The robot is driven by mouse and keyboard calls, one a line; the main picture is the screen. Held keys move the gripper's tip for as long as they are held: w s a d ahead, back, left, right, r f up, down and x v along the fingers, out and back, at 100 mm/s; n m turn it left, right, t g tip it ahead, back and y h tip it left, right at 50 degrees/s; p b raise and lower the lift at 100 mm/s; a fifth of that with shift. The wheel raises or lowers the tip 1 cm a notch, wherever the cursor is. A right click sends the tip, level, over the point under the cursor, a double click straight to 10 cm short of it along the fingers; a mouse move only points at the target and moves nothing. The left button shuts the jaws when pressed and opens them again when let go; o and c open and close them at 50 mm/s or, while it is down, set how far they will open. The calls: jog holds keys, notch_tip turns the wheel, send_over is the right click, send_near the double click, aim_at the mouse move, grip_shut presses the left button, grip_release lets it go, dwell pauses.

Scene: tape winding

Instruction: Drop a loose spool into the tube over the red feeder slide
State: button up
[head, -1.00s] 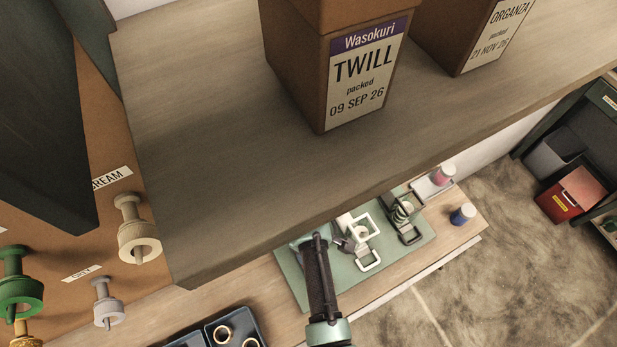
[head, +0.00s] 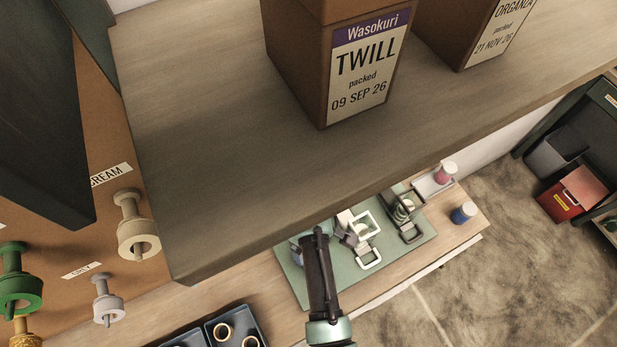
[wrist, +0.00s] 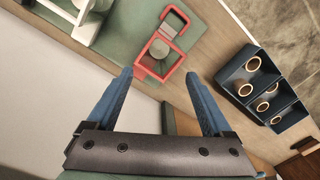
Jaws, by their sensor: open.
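The red feeder slide (wrist: 151,57) lies on the green mat in the wrist view, just beyond my fingertips. A round grey piece sits inside its square frame; I cannot tell whether it is the tube. My gripper (wrist: 159,75) is open and empty, its two blue fingers wide apart. Several spools (wrist: 252,64) with pale cores lie in a dark blue compartment tray (wrist: 279,77) right of the gripper. In the head view the tray (head: 233,317) shows at the bottom, and the shelf and my arm hide the red slide.
A wide shelf (head: 200,150) with a TWILL box (head: 360,70) overhangs the bench. A white slide (head: 366,232) and a dark slide (head: 411,232) stand on the green mat (head: 400,265).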

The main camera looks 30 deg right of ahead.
notch_tip(320, 180, up, 11)
jog(key=shift+w+f, duration=0.15)
jog(key=shift+f, duration=0.05)
jog(key=shift+f, duration=0.1)
